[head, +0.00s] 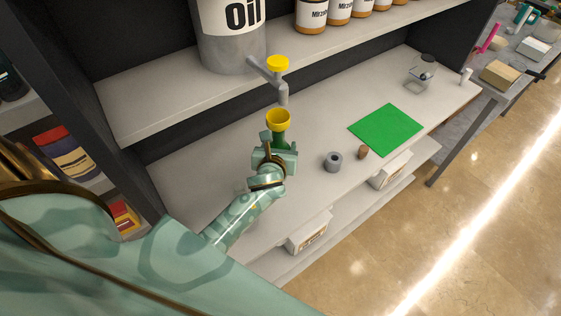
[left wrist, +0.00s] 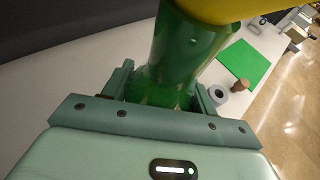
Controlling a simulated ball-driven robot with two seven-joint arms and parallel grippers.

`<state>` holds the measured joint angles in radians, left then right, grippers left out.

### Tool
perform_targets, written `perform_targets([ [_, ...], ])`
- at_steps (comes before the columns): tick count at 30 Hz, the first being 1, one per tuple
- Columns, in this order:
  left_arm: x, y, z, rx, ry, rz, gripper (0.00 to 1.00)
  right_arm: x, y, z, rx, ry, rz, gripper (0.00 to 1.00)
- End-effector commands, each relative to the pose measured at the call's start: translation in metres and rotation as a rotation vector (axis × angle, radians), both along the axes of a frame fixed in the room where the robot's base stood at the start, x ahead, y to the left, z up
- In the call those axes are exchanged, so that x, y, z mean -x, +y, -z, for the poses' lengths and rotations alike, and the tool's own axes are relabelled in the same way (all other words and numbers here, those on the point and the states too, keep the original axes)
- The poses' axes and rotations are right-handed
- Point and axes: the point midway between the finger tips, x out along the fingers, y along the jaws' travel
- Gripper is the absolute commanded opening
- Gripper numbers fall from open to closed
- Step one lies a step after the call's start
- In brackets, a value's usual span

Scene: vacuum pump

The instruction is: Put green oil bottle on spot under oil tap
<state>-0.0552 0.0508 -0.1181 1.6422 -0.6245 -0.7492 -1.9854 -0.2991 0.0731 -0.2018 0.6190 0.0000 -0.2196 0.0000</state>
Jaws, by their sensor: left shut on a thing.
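The green oil bottle (left wrist: 175,55) is between the fingers of my left gripper (left wrist: 163,92), which is shut on it. In the head view the bottle (head: 279,140) has a yellow funnel (head: 278,119) at its top, and my left gripper (head: 275,155) hides its lower part. The oil tap (head: 281,88), grey with a yellow knob, sticks out from the grey oil drum (head: 232,40) on the upper shelf. In the head view the funnel appears just below the tap's spout. I cannot tell whether the bottle touches the worktop. My right gripper is not in view.
On the white worktop (head: 210,165) are a green mat (head: 385,128), a grey ring-shaped part (head: 333,162) and a brown cork (head: 363,152) to the right. A glass vessel (head: 422,72) stands at the far right. Labelled jars (head: 340,12) line the shelf above.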

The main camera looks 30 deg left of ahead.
Motion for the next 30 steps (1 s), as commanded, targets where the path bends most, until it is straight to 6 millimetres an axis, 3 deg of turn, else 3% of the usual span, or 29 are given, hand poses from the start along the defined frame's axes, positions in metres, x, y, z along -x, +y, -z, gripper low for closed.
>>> perform_targets([
  [4, -0.002, -0.002, 0.018, 0.004, -0.005, 0.002, 0.26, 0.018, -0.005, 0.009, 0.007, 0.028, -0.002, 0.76],
  [10, -0.002, -0.002, 0.048, 0.003, -0.004, 0.003, 0.26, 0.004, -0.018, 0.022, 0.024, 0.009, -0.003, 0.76],
  [15, -0.002, -0.002, 0.051, 0.002, -0.005, 0.003, 0.26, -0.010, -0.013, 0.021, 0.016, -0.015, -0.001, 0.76],
  [23, -0.002, -0.002, 0.054, 0.003, -0.004, 0.003, 0.26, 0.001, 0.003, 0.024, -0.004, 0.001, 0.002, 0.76],
  [24, -0.002, -0.002, 0.055, 0.003, -0.004, 0.003, 0.66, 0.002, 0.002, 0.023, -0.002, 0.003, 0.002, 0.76],
  [25, -0.002, -0.002, 0.054, 0.003, -0.004, 0.003, 0.74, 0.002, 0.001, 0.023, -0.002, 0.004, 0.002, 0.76],
  [26, -0.002, -0.002, 0.054, 0.003, -0.004, 0.003, 0.80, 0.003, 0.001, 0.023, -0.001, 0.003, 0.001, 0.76],
  [30, -0.002, -0.002, 0.054, 0.003, -0.004, 0.003, 0.80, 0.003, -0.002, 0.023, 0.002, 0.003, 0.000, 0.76],
])
